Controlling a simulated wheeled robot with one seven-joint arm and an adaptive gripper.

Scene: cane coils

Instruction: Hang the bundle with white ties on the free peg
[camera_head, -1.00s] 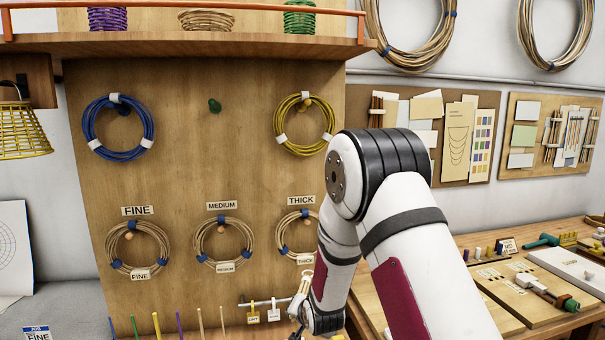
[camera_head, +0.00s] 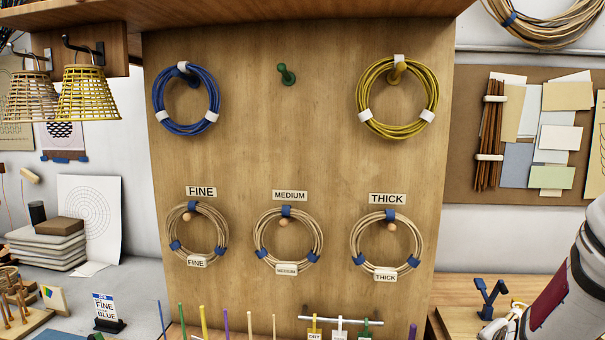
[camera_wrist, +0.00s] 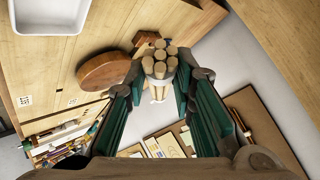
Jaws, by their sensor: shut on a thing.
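In the wrist view my gripper (camera_wrist: 158,88) is shut on a bundle of pale round rods (camera_wrist: 160,68), whose ends face the camera. A white band wraps it between the green finger pads; its far part is mostly hidden. In the head view my white arm is at the lower right, and the gripper cannot be made out clearly there. The bare green peg (camera_head: 286,74) is at the top middle of the wooden board (camera_head: 240,150). A blue coil with white ties (camera_head: 186,100) hangs to its left, and a yellow coil with white ties (camera_head: 397,97) to its right.
Three tan coils with blue ties hang below: fine (camera_head: 198,236), medium (camera_head: 287,240) and thick (camera_head: 387,245). Upright coloured rods and a small tag rail (camera_head: 340,321) stand at the board's foot. Woven lampshades (camera_head: 88,93) hang at left. Space before the green peg is clear.

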